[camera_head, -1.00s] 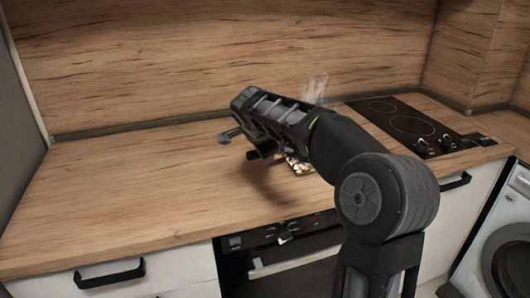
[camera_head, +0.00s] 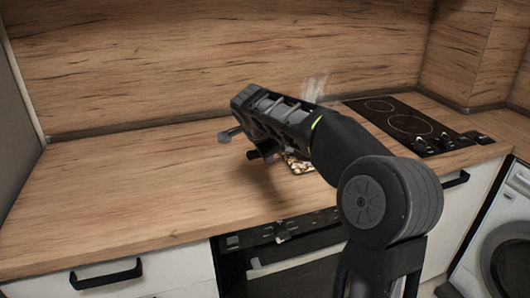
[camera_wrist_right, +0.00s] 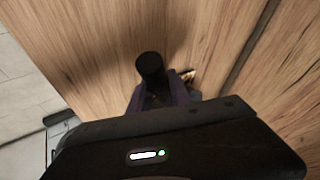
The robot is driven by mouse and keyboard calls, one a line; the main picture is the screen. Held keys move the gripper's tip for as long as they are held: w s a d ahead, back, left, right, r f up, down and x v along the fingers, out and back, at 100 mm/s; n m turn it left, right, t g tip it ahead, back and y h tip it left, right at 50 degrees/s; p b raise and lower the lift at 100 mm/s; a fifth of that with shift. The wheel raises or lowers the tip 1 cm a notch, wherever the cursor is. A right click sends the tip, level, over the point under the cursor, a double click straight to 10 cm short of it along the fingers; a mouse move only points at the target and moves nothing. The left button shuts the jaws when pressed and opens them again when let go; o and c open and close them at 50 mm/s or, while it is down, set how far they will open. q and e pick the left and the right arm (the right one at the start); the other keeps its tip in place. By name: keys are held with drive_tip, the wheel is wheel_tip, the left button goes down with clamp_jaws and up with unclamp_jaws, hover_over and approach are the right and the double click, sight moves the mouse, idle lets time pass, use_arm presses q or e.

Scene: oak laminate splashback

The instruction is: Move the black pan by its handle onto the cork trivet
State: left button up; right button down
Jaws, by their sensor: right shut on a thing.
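My right gripper (camera_head: 246,142) hangs over the worktop and is shut on a dark rod that looks like the black pan's handle (camera_head: 224,137). The rod's round black end (camera_wrist_right: 150,64) shows between the fingers in the right wrist view. The pan's body cannot be made out; my arm and gripper cover that area. A dark shadow lies on the wood below the gripper. I cannot make out the cork trivet for certain in either view. My left gripper is not in view.
A speckled pale-and-brown item (camera_head: 299,165) lies partly hidden under my right arm. A clear glass-like object (camera_head: 315,85) stands behind it. A black hob (camera_head: 405,122) is at the right. The left worktop (camera_head: 120,195) is clear. An oven (camera_head: 285,262) sits below the front edge.

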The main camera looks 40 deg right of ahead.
drive_tip(key=shift+f+b, duration=0.35)
idle(0.3)
drive_tip(key=c, duration=1.1)
unclamp_jaws()
drive_tip(key=shift+f, duration=0.1)
drive_tip(key=shift+s+a+b, duration=0.1)
drive_tip(key=shift+a+b, duration=0.7)
drive_tip(key=shift+a, duration=0.45)
drive_tip(key=shift+s+a+b, duration=0.1)
drive_tip(key=shift+a+b, duration=0.95)
drive_tip(key=shift+a, duration=1.2)
drive_tip(key=shift+r, duration=0.2)
drive_tip(key=shift+r+p, duration=2.3)
drive_tip(key=shift+r, duration=1.15)
